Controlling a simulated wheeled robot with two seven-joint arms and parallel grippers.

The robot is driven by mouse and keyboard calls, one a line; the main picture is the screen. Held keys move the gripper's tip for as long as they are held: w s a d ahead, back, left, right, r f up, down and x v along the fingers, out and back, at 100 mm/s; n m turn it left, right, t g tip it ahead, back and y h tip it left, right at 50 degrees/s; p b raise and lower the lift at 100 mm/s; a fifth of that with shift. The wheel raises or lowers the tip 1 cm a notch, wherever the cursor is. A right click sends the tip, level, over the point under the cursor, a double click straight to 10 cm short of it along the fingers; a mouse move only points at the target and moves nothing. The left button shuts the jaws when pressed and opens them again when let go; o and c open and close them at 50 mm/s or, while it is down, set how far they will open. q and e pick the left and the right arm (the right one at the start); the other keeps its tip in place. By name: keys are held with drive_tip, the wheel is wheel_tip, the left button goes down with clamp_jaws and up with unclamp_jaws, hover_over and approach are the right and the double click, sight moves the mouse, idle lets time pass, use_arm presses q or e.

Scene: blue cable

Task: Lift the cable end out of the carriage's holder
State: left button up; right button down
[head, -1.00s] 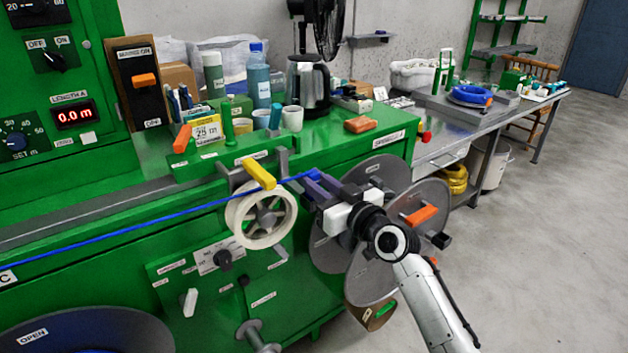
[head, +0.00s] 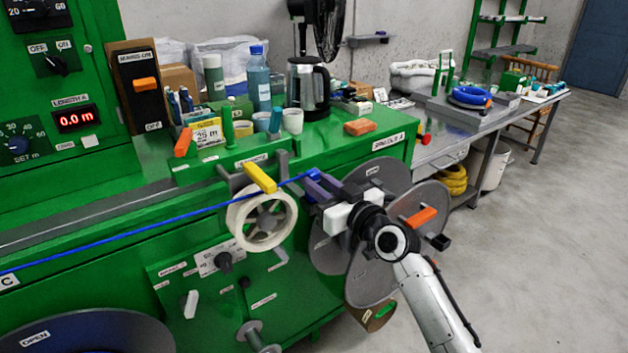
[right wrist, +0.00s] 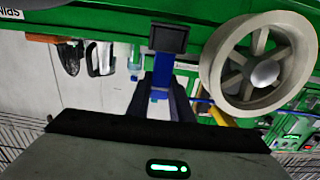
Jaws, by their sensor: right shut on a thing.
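The blue cable (head: 130,236) runs along the green machine from the left edge, over the guide wheel, to my right gripper. My right gripper (head: 318,183) is shut on the cable near its blue end (head: 313,174), just right of the yellow lever (head: 261,178). In the right wrist view, its dark fingers (right wrist: 168,88) point towards a dark square part (right wrist: 170,38) with blue below it. The grey carriage bracket (head: 225,174) stands behind the lever. I cannot tell whether the cable end still touches a holder. My left gripper is out of view.
The pale guide wheel (head: 263,219) stands left of my right gripper and also shows in the right wrist view (right wrist: 262,70). Large grey reel discs (head: 372,278) with an orange handle (head: 421,217) stand close behind my right arm. Bottles, cups and a kettle (head: 308,88) crowd the green top.

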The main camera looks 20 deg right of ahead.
sight(314, 173)
drive_tip(key=shift+r+p, duration=2.2)
drive_tip(key=shift+r, duration=0.5)
drive_tip(key=shift+f, duration=0.1)
